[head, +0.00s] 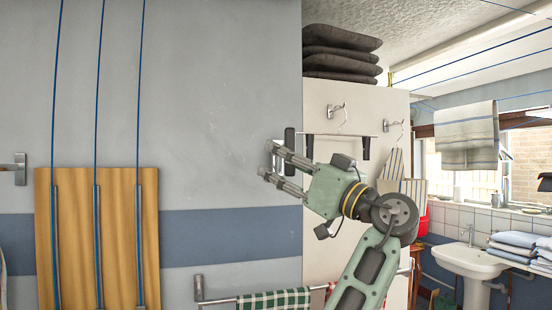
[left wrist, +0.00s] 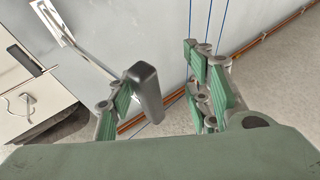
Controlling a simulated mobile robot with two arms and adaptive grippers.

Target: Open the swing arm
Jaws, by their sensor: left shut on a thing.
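The swing arm shows in the left wrist view as a thin metal bar (left wrist: 90,57) running from a wall plate (left wrist: 52,22) to a dark grey upright handle (left wrist: 146,92). My left gripper (left wrist: 165,95) has its green-padded fingers on either side of this handle, and the handle lies against the left finger in the picture. In the head view my left gripper (head: 270,162) is at the pale wall, and a black handle (head: 289,139) shows just above its upper finger. Part of the swing arm is hidden behind the gripper. My right gripper is not in view.
A wooden board (head: 75,230) with blue cords stands at the left wall. A rail with a green checked cloth (head: 270,300) is low below the gripper. Hooks (head: 337,111) and dark folded cushions (head: 340,52) are at the right. A sink (head: 472,262) stands farther back.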

